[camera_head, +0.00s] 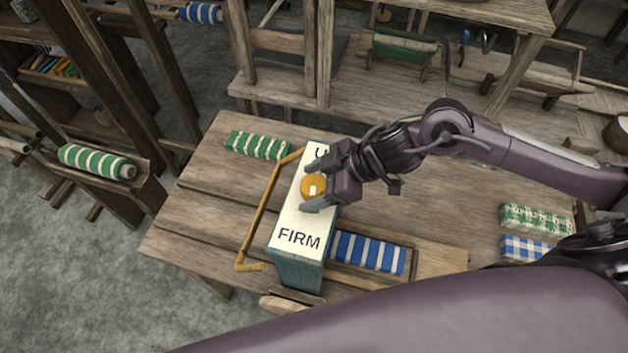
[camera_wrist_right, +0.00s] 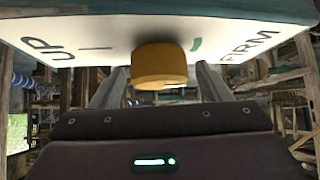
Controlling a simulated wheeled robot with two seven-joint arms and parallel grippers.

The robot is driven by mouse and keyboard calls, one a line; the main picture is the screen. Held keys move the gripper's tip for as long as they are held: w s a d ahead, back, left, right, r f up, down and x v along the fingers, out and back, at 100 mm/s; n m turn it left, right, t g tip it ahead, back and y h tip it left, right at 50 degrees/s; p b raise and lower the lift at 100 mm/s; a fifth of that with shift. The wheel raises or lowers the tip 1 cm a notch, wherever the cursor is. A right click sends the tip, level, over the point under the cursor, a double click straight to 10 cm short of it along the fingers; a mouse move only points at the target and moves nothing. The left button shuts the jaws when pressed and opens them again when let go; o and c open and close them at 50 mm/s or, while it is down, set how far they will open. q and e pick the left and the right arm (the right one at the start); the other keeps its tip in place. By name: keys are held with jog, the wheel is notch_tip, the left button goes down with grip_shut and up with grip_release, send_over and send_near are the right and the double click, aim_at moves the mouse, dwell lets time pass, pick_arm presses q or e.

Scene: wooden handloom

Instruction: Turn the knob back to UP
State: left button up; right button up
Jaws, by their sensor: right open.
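The round orange knob (camera_head: 313,186) sits in the middle of a white panel (camera_head: 291,219) on a blue-green box (camera_head: 294,268). FIRM is printed at the panel's near end, and the UP label at its far end is partly covered by my right gripper. My right gripper (camera_head: 318,180) is open with its fingers either side of the knob. In the right wrist view the knob (camera_wrist_right: 159,66) is between the two fingers; contact cannot be told. A green mark shows on the panel on the FIRM side of the knob. My left gripper is not in view.
A bent wooden bar (camera_head: 258,212) runs along the box's left side. A blue-striped cloth roll (camera_head: 368,253) lies right of the box and a green-striped one (camera_head: 257,145) behind left. Folded checked cloths (camera_head: 535,220) lie at the table's right. Bare table (camera_head: 200,215) is at the left.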

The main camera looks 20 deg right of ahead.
jog(key=shift+c, duration=0.9)
jog(key=c, duration=0.8)
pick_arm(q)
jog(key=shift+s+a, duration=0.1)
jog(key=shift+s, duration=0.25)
